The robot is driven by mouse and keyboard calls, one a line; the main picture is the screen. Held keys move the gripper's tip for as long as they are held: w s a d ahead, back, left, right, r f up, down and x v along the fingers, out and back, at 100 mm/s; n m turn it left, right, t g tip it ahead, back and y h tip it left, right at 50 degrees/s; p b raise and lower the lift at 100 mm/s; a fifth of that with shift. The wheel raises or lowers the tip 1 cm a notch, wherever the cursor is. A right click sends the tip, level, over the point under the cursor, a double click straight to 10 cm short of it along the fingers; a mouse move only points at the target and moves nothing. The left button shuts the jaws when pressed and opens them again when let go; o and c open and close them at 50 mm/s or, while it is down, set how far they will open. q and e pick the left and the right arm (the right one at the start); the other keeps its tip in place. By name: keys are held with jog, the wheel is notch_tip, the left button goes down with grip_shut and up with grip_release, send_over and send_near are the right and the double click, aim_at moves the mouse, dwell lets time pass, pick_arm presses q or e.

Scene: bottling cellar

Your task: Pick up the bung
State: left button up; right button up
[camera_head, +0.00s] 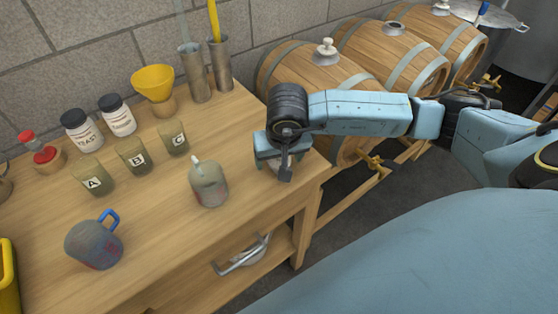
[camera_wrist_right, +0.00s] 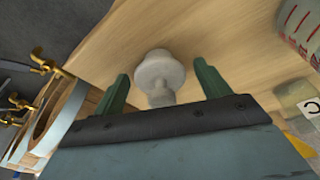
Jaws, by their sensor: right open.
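A pale grey bung (camera_wrist_right: 160,72) with a wide round head and a narrower stem stands on the wooden table in the right wrist view. My right gripper (camera_head: 283,172) is over the table's right edge in the head view and hides the bung there. In the wrist view its two green fingers are open, one on each side of the bung, with gaps to it. My left gripper is in neither view.
A grey jug (camera_head: 208,184) stands left of my right gripper on the table (camera_head: 150,215). Jars, a yellow funnel (camera_head: 153,81) and a blue-handled mug (camera_head: 94,245) stand farther left. Barrels (camera_head: 310,75) lie behind my right arm. The front middle of the tabletop is clear.

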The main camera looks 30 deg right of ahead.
jog(key=c, duration=1)
